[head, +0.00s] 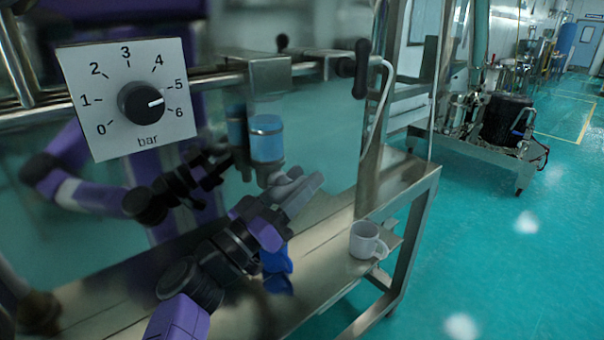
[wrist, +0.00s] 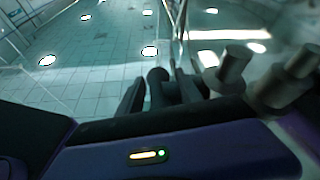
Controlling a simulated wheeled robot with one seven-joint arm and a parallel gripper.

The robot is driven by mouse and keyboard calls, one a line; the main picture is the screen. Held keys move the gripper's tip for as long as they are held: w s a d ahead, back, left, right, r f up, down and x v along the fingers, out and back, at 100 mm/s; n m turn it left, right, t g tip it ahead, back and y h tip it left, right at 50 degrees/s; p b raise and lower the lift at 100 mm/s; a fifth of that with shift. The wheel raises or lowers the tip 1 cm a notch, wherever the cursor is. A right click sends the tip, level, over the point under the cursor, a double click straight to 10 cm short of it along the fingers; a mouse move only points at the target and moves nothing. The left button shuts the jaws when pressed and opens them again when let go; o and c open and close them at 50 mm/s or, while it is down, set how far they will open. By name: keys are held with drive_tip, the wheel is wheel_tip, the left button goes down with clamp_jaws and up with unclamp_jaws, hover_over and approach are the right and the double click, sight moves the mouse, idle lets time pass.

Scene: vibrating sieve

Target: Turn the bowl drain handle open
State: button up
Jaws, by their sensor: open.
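The blue see-through bowl (head: 267,138) hangs in front of a shiny panel in the head view, with a grey metal lower end. My gripper (head: 284,188) is just below and beside this lower end. In the wrist view, my gripper (wrist: 160,92) has its dark fingers apart. A dark round-ended knob (wrist: 157,76) shows between them, perhaps the drain handle; I cannot tell whether the fingers touch it. In the head view, my gripper hides the handle area. Grey cylinders (wrist: 235,65) stand to the right in the wrist view.
A gauge plate with a black dial (head: 140,102) hangs at the upper left. A white mug (head: 364,240) stands on the metal bench (head: 325,262), and a blue object (head: 276,260) lies beside my arm. The shiny panel mirrors my arm. Open green floor lies to the right.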

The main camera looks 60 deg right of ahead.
drive_tip(key=shift+s+d+r, duration=0.1)
drive_tip(key=shift+d+r, duration=0.05)
drive_tip(key=shift+d, duration=0.2)
clamp_jaws()
